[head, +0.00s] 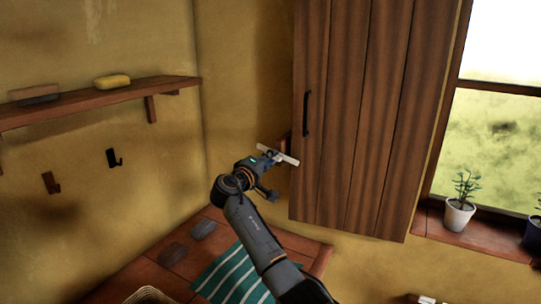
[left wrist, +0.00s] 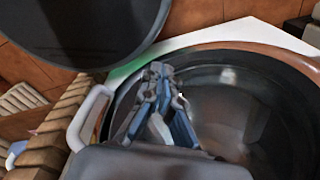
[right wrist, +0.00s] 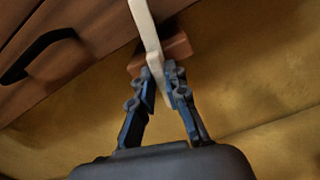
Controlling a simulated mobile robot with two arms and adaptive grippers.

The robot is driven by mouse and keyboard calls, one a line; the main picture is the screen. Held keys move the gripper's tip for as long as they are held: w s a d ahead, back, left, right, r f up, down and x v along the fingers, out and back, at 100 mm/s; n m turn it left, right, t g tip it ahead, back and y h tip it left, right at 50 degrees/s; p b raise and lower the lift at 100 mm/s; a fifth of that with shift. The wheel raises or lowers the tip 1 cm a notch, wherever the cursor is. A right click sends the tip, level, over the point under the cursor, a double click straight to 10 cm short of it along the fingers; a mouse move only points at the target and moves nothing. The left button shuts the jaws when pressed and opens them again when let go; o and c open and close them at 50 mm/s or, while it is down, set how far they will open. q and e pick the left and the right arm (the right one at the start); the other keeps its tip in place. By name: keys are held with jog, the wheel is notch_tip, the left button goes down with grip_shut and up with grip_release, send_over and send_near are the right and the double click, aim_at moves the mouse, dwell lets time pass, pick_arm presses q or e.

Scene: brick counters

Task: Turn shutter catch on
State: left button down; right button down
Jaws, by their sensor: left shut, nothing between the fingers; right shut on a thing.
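The wooden shutter (head: 350,120) with a dark vertical handle (head: 306,113) stands against the wall. The shutter catch (head: 290,159) is a pale cream bar at the shutter's left edge, slanting down to the right in the head view. In the right wrist view the catch (right wrist: 146,28) crosses in front of a reddish wooden block (right wrist: 175,50). My right gripper (right wrist: 162,78) is shut on the catch's lower end; its fingertips partly hide that end. My left gripper (left wrist: 160,72) shows only in the left wrist view, shut and empty above a dark round pot (left wrist: 285,75).
A wooden shelf (head: 60,111) with a yellow sponge (head: 112,81) and hooks (head: 114,158) below is on the left wall. A counter with a striped cloth (head: 232,275) lies below my right arm. A potted plant (head: 459,215) stands on the right windowsill.

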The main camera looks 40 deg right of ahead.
jog(key=shift+n+p, duration=0.55)
jog(key=shift+n, duration=0.65)
jog(key=c, duration=1.3)
grip_release()
jog(key=shift+f, duration=0.1)
jog(key=shift+c, duration=0.2)
jog(key=shift+a, duration=0.1)
jog(key=v, duration=1.2)
